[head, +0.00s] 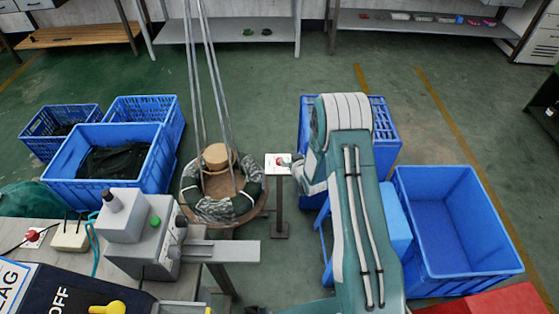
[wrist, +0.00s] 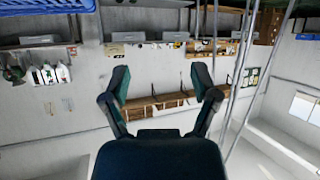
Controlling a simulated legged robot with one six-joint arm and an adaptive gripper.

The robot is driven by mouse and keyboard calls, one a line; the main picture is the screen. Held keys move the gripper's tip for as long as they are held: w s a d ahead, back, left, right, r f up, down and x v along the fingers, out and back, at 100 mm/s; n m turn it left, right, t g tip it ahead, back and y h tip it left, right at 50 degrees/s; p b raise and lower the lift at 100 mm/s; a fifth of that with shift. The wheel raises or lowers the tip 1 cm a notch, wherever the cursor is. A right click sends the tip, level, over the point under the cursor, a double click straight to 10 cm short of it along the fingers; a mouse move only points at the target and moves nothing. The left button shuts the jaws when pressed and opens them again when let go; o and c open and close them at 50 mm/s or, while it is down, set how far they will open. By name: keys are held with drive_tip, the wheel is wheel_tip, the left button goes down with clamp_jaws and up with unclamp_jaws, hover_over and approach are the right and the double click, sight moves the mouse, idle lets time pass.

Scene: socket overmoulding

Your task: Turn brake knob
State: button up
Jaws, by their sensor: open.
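A white plate with a small red knob (head: 283,161) stands on a grey post in the middle of the head view, just left of my teal arm. A yellow knob (head: 107,308) sits on a dark panel marked OFF at the bottom left, cut by the frame edge. No label shows which is the brake knob. My gripper (wrist: 161,70) is open and empty in the wrist view, its two dark fingers spread apart in front of a wall. No knob shows there. In the head view its fingers cannot be made out.
A grey machine box (head: 145,235) with a green button stands left of centre. Blue crates (head: 455,265) stand right and left. A red button (head: 33,236) is at far left. Green floor is open at the back.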

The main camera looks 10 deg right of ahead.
wheel_tip(320, 180, down, 6)
drive_tip(key=s, duration=0.1)
drive_tip(key=shift+t+y, duration=0.3)
drive_tip(key=x, duration=1)
drive_tip(key=shift+w+a+r, duration=0.1)
drive_tip(key=shift+w+a, duration=0.1)
drive_tip(key=shift+a, duration=0.1)
clamp_jaws()
